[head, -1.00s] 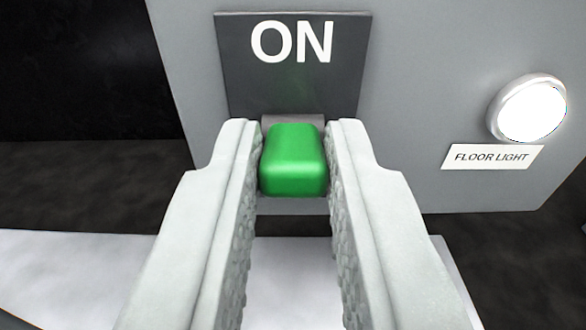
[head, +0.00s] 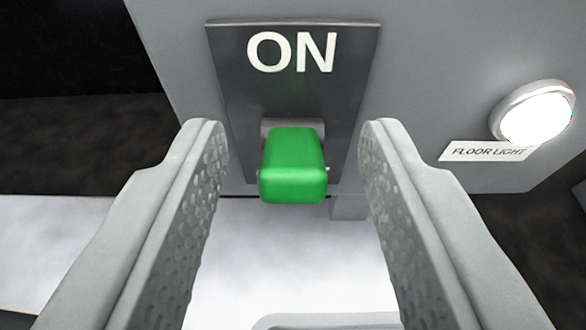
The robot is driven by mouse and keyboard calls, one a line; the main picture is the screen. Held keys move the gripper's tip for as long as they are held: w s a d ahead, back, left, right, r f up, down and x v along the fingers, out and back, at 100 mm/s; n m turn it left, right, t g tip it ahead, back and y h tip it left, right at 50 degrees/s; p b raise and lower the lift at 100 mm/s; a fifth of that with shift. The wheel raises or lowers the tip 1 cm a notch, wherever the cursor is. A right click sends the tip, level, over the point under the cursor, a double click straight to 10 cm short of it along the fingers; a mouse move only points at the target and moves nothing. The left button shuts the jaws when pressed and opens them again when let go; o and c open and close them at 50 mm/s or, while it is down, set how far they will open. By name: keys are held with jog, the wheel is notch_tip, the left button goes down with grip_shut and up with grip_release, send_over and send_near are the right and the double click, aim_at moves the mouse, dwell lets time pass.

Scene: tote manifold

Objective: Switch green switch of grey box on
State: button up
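The green switch (head: 292,168) sticks out from a dark plate (head: 292,95) marked "ON" on the front of the grey box (head: 420,60). It sits below the lettering, at the plate's lower part. My gripper (head: 290,135) is open. Its two pale grey fingers stand one on each side of the switch, with a clear gap on both sides, and hold nothing. The inner finger pads are bumpy.
A round white light (head: 535,112) glows on the box at the right, above a label (head: 487,151) reading "FLOOR LIGHT". A bright white surface (head: 240,265) lies below the box. Dark areas lie at left and lower right.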

jog(key=shift+s, duration=0.1)
dwell(0.4)
jog(key=v, duration=1.7)
jog(key=shift+s, duration=0.2)
